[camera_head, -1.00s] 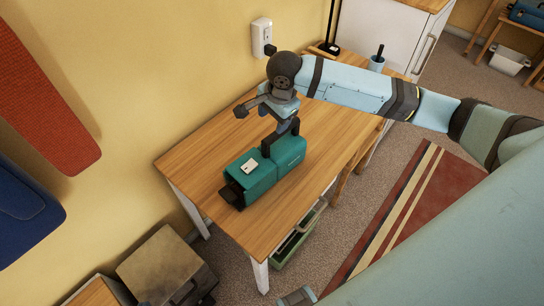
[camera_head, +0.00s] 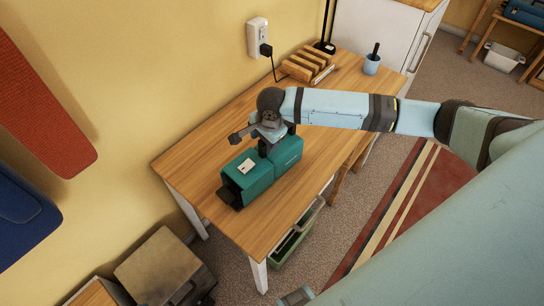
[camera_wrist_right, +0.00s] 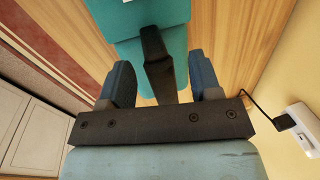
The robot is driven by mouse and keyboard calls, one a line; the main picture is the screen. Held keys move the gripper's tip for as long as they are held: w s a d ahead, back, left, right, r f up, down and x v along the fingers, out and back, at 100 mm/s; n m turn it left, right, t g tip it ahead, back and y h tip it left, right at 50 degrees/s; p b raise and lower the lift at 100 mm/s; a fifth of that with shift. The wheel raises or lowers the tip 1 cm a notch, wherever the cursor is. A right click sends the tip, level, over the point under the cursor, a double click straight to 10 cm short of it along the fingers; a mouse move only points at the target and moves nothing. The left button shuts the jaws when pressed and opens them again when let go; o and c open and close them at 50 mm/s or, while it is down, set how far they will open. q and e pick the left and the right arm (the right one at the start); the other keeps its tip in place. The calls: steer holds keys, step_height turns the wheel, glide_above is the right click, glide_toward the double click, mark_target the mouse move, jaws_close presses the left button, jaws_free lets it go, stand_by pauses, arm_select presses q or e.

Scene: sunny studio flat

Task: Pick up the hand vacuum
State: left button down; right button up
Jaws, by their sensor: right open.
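The hand vacuum (camera_head: 262,176) is a teal, boxy body with a dark nose, lying on the wooden table (camera_head: 205,160). Its dark handle (camera_wrist_right: 157,62) stands up between my fingers in the right wrist view, where part of its teal body (camera_wrist_right: 135,20) also shows. My right gripper (camera_head: 270,146) is just above the vacuum, pointing down. Its two fingers are open, one on each side of the handle, with a gap on both sides. The arm partly hides the handle in the head view. My left gripper is not seen.
A wooden rack (camera_head: 307,65) and a blue cup (camera_head: 371,65) stand at the table's far end. A socket (camera_head: 258,38) with a plug and cord is on the wall beside it. A green bin (camera_head: 296,236) is under the table. The near left tabletop is clear.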

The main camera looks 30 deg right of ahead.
jaws_close()
stand_by(1.0)
steer(key=shift+r, duration=0.1)
